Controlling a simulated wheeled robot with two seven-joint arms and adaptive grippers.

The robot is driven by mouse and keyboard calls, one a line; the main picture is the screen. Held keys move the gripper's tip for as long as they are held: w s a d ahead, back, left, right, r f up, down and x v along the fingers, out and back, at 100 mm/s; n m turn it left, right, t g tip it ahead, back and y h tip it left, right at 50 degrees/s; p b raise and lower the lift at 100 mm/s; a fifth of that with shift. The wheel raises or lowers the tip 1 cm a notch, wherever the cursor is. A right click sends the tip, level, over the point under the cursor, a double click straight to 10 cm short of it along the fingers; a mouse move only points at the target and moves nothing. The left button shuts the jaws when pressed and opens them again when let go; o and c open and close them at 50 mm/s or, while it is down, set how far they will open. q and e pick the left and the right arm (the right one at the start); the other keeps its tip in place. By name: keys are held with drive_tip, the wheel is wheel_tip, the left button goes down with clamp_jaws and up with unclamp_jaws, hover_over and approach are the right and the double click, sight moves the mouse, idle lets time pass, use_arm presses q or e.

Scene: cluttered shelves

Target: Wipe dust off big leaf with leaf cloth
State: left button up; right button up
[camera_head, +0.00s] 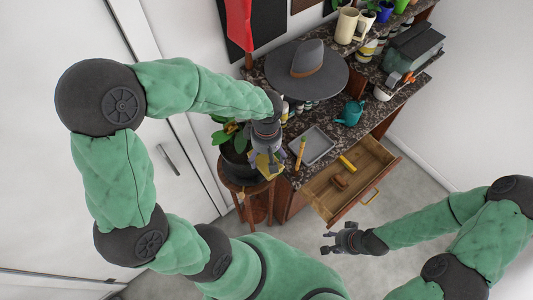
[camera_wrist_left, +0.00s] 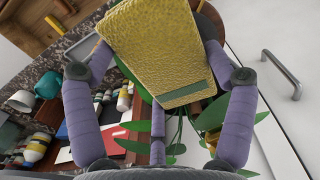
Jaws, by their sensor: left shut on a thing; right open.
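My left gripper (camera_head: 266,153) is at the potted plant beside the counter in the head view. It is shut on a yellow cloth (camera_head: 270,167), which fills the upper middle of the left wrist view (camera_wrist_left: 155,55) between the fingers. The plant's green leaves (camera_head: 225,133) show left of the gripper in the head view, and more leaves (camera_wrist_left: 212,115) show below and beside the cloth in the wrist view. A leaf edge shows behind the cloth; whether they touch is unclear. My right gripper (camera_head: 340,239) is open and empty, over the floor at lower right.
The plant pot (camera_head: 236,162) stands on a wooden stand (camera_head: 247,184). The open drawer (camera_head: 350,180) juts out below the counter. Floor around the right gripper is clear.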

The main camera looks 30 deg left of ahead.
use_arm(q)
drive_tip(key=shift+f+b, duration=0.65)
drive_tip(key=shift+b, duration=0.05)
idle(0.7)
drive_tip(key=shift+w, duration=0.1)
